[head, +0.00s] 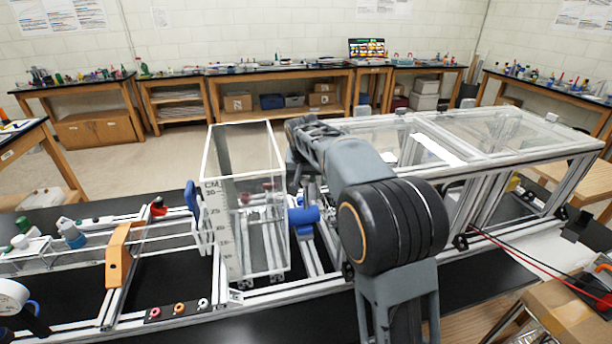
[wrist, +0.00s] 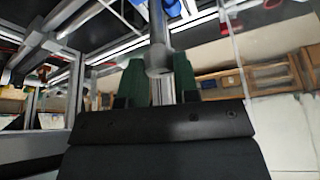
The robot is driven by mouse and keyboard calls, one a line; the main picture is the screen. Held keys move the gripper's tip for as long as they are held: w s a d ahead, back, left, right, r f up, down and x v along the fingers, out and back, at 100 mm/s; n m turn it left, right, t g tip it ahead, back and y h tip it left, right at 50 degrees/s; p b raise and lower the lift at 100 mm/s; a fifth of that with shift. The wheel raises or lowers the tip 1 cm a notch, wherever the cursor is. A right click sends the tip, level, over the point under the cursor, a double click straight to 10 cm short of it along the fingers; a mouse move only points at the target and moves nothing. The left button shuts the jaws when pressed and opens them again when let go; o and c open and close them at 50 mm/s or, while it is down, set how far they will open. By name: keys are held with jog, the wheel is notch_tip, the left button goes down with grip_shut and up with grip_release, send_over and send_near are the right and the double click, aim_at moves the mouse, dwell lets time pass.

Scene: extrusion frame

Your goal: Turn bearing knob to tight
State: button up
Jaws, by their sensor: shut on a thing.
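In the wrist view my gripper (wrist: 158,82) has two dark green fingers, one on each side of a grey rod-like part with a round end (wrist: 158,62). This part looks like the bearing knob, and the gripper is shut on it. Its setting cannot be read. In the head view my grey arm reaches away over the frame behind the clear tank, and the gripper and knob are hidden there.
A clear tank with a CM scale (head: 222,240) stands left of my arm. A blue cylinder (head: 303,215) sits just right of it. An aluminium extrusion frame (head: 545,155) with clear panels runs to the right. An orange bracket (head: 118,255) stands on the left rails.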

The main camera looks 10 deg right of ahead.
jog(key=o, duration=0.9)
notch_tip(320, 180, up, 3)
jog(key=shift+f, duration=0.1)
jog(key=shift+s+r+b, duration=0.65)
jog(key=shift+s+r, duration=1.05)
jog(key=shift+s, duration=0.65)
jog(key=shift+s+r+b, duration=0.7)
jog(key=shift+s+r, duration=1.05)
jog(key=shift+s, duration=0.55)
jog(key=shift+s+r+b, duration=0.65)
jog(key=shift+s+r, duration=1.05)
jog(key=shift+s, duration=0.65)
